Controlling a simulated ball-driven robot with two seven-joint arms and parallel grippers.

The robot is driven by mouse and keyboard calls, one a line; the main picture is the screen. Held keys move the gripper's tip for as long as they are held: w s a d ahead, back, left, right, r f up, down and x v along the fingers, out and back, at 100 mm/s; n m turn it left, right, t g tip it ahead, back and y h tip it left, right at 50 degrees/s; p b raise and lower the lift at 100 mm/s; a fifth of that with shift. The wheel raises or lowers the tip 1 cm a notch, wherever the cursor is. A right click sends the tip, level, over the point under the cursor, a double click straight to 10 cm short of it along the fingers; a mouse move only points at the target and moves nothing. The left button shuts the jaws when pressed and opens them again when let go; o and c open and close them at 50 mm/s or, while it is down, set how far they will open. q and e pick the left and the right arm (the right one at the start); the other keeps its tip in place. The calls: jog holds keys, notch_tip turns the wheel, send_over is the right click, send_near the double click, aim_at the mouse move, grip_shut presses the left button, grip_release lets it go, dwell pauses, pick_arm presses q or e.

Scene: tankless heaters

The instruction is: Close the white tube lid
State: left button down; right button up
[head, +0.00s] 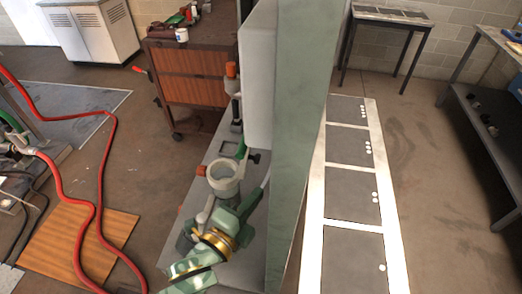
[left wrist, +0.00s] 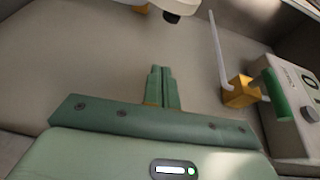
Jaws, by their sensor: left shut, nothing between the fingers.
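A pale grey-white, ring-topped tube (head: 225,177) stands upright on a grey panel in the head view. Its top looks open, and I cannot make out a separate lid. My left gripper (head: 238,212) is green and sits just below and right of the tube, partly mixed with other green parts. In the left wrist view, my left gripper (left wrist: 162,70) has its two green fingers together, with nothing between them. A thin white bent pipe (left wrist: 217,50) runs into a yellow block (left wrist: 240,92) to its right. My right gripper is not in view.
A tall grey-green wall panel (head: 300,130) stands right beside the gripper. A green handle (left wrist: 277,97) and a grey unit with a knob (left wrist: 308,114) are at the right. A wooden cabinet (head: 190,85) and red hose (head: 100,170) lie to the left.

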pick_arm(q)
jog(key=w+d+m, duration=0.1)
jog(key=w, duration=0.7)
jog(key=shift+w+d+m, duration=0.25)
jog(key=shift+m, duration=0.05)
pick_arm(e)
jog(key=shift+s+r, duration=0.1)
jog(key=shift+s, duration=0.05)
pick_arm(q)
jog(key=shift+a+r, duration=0.1)
jog(key=shift+r, duration=0.05)
